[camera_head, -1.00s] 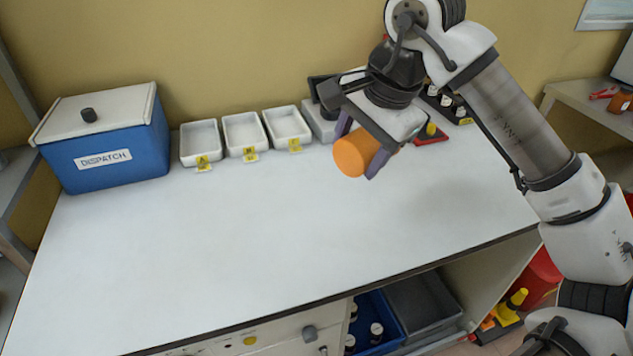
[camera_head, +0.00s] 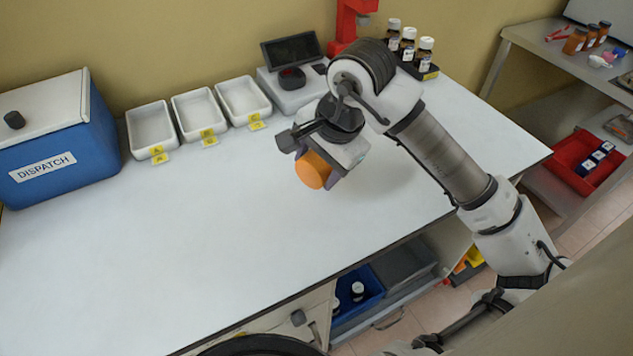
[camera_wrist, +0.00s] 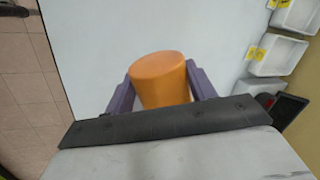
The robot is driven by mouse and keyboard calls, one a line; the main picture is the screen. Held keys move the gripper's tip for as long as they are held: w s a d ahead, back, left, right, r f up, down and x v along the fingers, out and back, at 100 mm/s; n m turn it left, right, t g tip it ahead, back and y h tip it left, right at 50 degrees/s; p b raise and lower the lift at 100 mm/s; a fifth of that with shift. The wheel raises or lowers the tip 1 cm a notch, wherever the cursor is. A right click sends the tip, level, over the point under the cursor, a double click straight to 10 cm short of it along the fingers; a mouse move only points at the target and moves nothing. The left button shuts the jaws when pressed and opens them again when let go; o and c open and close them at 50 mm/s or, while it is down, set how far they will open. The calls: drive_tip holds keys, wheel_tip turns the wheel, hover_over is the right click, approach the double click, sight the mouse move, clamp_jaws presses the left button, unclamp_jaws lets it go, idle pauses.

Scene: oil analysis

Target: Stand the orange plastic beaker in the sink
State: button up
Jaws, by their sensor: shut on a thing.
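The orange plastic beaker (camera_head: 312,170) is held on its side by my gripper (camera_head: 322,172) above the white bench top, with its round orange end towards the camera. In the wrist view the beaker (camera_wrist: 160,80) sits between the two purple fingers of my gripper (camera_wrist: 160,88), one finger on each side and pressed close to it. No sink shows in any view.
The white bench (camera_head: 200,250) is clear in front. A blue dispatch box (camera_head: 60,150), three white trays (camera_head: 198,112), a scale (camera_head: 292,90) and brown bottles (camera_head: 407,42) line its back. A side table (camera_head: 535,60) and red crate (camera_head: 580,165) stand at right.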

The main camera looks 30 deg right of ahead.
drive_tip(key=shift+f+p, duration=0.4)
drive_tip(key=shift+f, duration=2.8)
drive_tip(key=shift+f, duration=0.15)
drive_tip(key=o, duration=1)
drive_tip(key=shift+o, duration=0.2)
drive_tip(key=shift+r, duration=0.2)
